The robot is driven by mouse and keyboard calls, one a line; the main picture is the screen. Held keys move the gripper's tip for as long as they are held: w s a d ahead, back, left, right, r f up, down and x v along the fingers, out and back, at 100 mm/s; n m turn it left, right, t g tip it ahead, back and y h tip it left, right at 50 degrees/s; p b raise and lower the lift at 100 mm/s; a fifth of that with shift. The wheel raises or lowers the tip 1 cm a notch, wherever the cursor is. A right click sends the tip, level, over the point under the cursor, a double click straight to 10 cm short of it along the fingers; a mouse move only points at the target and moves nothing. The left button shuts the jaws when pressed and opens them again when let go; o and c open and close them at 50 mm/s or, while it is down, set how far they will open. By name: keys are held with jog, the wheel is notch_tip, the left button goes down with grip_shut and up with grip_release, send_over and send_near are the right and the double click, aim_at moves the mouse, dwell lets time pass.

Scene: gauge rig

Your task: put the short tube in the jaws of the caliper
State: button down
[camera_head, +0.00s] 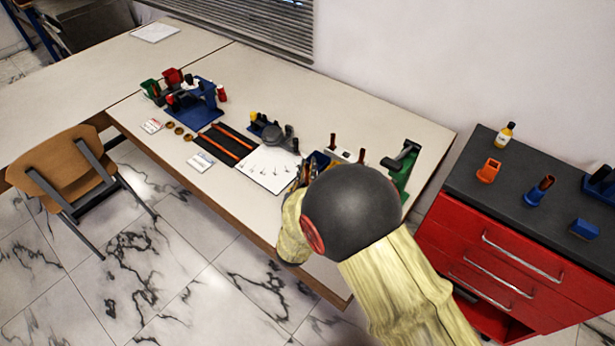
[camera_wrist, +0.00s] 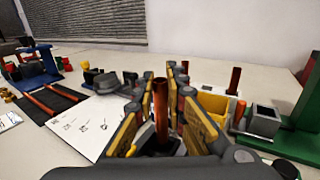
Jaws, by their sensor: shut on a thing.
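My gripper (camera_wrist: 165,120) is shut on an upright reddish-brown tube (camera_wrist: 160,100), which stands between the yellow-padded fingers in the wrist view. In the head view my gripper is mostly hidden by my own dark wrist joint, over the front of the table. I cannot tell the held tube's full length, as its lower end is hidden. A grey rounded device on a blue base (camera_head: 277,135) stands behind the white sheet; it also shows in the wrist view (camera_wrist: 103,80). I cannot tell for certain which device is the caliper.
More tubes stand upright beyond and right of my gripper, one here (camera_wrist: 235,80). A green stand (camera_head: 400,170) is close on the right, with a grey block (camera_wrist: 262,120) near it. A white sheet (camera_head: 267,168) and a black mat with orange-red rods (camera_head: 225,143) lie left.

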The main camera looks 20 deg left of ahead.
aim_at(307, 176)
jog(key=shift+f+b, duration=0.8)
jog(key=shift+f, duration=0.85)
jog(key=shift+f, duration=0.2)
jog(key=c, duration=1.8)
grip_release()
jog(key=shift+c, duration=0.2)
jog(key=shift+r, duration=0.1)
jog(key=shift+s+r, duration=0.1)
jog(key=shift+r, duration=0.05)
jog(key=s+p, duration=0.1)
jog(key=s, duration=0.3)
jog(key=s+d+p, duration=0.1)
jog(key=s, duration=0.2)
jog(key=s+p, duration=0.1)
jog(key=s, duration=0.3)
jog(key=shift+s+d, duration=0.25)
jog(key=shift+s, duration=0.1)
